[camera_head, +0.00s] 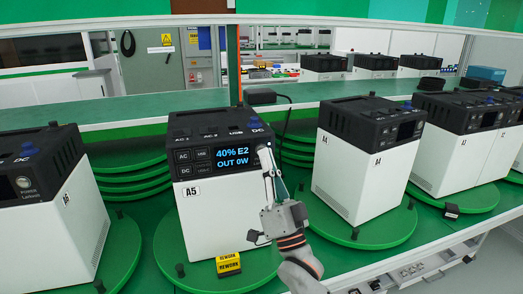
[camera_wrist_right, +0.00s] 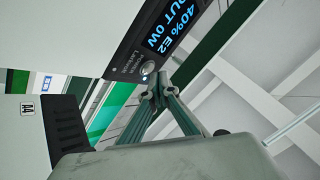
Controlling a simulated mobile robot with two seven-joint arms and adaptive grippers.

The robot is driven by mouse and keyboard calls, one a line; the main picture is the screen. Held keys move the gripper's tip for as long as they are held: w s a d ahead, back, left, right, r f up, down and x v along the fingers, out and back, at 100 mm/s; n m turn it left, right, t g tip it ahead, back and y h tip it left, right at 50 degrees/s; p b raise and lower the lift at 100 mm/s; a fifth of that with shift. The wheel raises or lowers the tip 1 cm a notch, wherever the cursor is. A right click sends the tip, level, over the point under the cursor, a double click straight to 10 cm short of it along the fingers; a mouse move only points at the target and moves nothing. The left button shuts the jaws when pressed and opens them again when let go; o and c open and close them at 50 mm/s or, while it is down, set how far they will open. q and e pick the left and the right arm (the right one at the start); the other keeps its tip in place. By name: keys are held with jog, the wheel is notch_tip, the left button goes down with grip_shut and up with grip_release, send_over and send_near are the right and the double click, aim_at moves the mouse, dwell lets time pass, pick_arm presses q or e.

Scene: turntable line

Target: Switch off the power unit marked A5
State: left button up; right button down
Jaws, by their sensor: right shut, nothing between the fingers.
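The power unit marked A5 (camera_head: 218,215) stands upright on a green round turntable (camera_head: 185,262). It is white with a black top, and its screen (camera_head: 233,158) is lit, reading "40% E2" and "OUT 0W". My right gripper (camera_head: 268,168) is shut and empty at the right end of A5's front panel. In the right wrist view its fingertips (camera_wrist_right: 158,88) are close to a round, pale power button (camera_wrist_right: 148,68) beside the lit screen (camera_wrist_right: 172,25). I cannot tell whether they touch it. My left gripper is not in view.
Unit A4 (camera_head: 345,180) stands to the right on its own turntable, with more units beyond. Another unit (camera_head: 45,235) stands at the left. A yellow "REWORK" block (camera_head: 228,264) lies before A5. A dark cable (camera_head: 288,112) runs behind A5.

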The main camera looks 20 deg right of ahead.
jog(key=shift+w, duration=0.3)
jog(key=shift+w, duration=0.3)
dwell(0.7)
jog(key=shift+s, duration=0.1)
jog(key=shift+s+p, duration=0.45)
jog(key=shift+s, duration=0.2)
jog(key=shift+s, duration=0.1)
jog(key=s+p, duration=0.2)
jog(key=s, duration=0.3)
jog(key=shift+d, duration=0.1)
dwell(0.4)
jog(key=shift+w+f, duration=0.1)
dwell(0.4)
